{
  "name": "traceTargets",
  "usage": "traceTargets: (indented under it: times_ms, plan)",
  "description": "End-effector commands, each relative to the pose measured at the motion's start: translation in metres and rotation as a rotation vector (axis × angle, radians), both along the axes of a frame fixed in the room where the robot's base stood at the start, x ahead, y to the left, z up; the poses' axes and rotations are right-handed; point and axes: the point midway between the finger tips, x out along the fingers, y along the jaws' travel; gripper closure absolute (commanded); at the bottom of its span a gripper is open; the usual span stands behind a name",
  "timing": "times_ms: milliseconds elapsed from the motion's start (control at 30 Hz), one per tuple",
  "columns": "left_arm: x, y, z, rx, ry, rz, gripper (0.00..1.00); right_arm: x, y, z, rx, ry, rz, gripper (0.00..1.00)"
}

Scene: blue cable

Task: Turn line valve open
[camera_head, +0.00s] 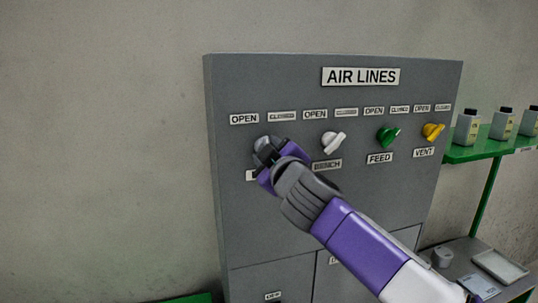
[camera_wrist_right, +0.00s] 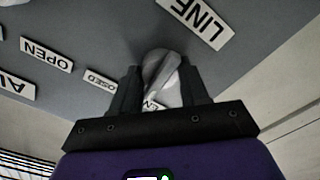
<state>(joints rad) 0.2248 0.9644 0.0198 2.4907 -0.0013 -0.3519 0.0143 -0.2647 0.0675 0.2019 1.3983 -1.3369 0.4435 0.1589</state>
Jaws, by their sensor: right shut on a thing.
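The line valve is the leftmost knob on the grey AIR LINES panel (camera_head: 340,195). It is a grey knob (camera_wrist_right: 160,67) in the right wrist view, set between the two dark fingers of my right gripper (camera_wrist_right: 161,88). The gripper is shut on it. In the head view my right gripper (camera_head: 270,160) covers most of this knob and its lower label. Above it are an OPEN label (camera_head: 244,119) and a CLOSED label (camera_head: 284,116). In the wrist view a LINE label (camera_wrist_right: 195,20) shows beside the knob. My left gripper is not in view.
To the right on the panel are a white BENCH knob (camera_head: 333,142), a green FEED knob (camera_head: 388,137) and a yellow VENT knob (camera_head: 432,131). My right forearm passes below them. A green shelf (camera_head: 490,152) with several bottles stands at the right.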

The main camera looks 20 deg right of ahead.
Motion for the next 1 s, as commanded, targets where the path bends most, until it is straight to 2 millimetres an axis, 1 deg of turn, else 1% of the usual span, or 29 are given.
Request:
traceTargets:
  times_ms: [33,600,800,1000]
  plan:
    - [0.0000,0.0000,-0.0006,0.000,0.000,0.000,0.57,0.0026,0.0012,-0.0077,-0.047,0.015,-0.001,0.86]
    - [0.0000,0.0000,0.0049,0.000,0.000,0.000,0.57,0.0029,-0.0015,-0.0062,-0.560,-0.002,-0.002,0.86]
    - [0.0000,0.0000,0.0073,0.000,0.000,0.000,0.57,0.0028,-0.0021,-0.0060,-0.683,-0.006,-0.002,0.86]
    - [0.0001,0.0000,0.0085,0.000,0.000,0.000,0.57,0.0028,-0.0026,-0.0060,-0.760,-0.008,-0.003,0.85]
